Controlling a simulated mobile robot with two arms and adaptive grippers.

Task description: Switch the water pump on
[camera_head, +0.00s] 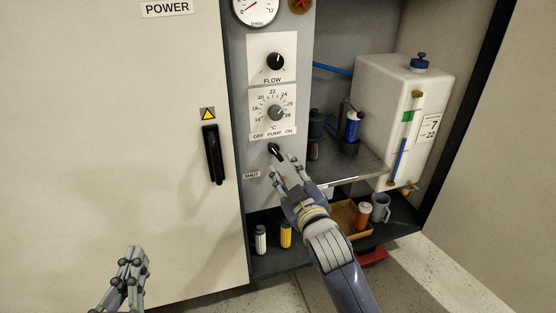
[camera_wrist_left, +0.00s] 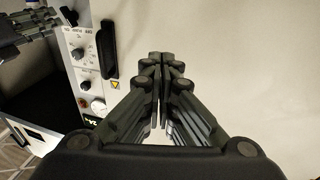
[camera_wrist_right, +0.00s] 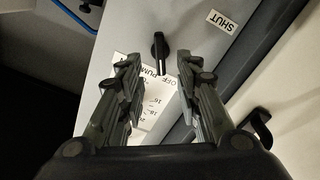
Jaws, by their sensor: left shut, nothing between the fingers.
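The pump switch is a small black knob (camera_head: 275,149) on the grey panel, just under the label OFF PUMP ON. In the right wrist view the knob (camera_wrist_right: 159,48) stands ahead of and between the fingertips, apart from them. Its white mark faces the label, seemingly nearer OFF, but the exact setting is hard to tell. My right gripper (camera_head: 282,164) is open and empty, just below and in front of the knob; its spread fingers also show in the right wrist view (camera_wrist_right: 157,65). My left gripper (camera_head: 133,253) is shut and empty, low at the left before the cabinet door.
Above the switch are a temperature dial (camera_head: 275,112), a FLOW knob (camera_head: 275,62) and a gauge (camera_head: 257,8). A white tank (camera_head: 385,90) stands right on a metal shelf (camera_head: 345,172). A black door handle (camera_head: 212,155) projects left of the panel. Small bottles (camera_head: 286,235) stand below.

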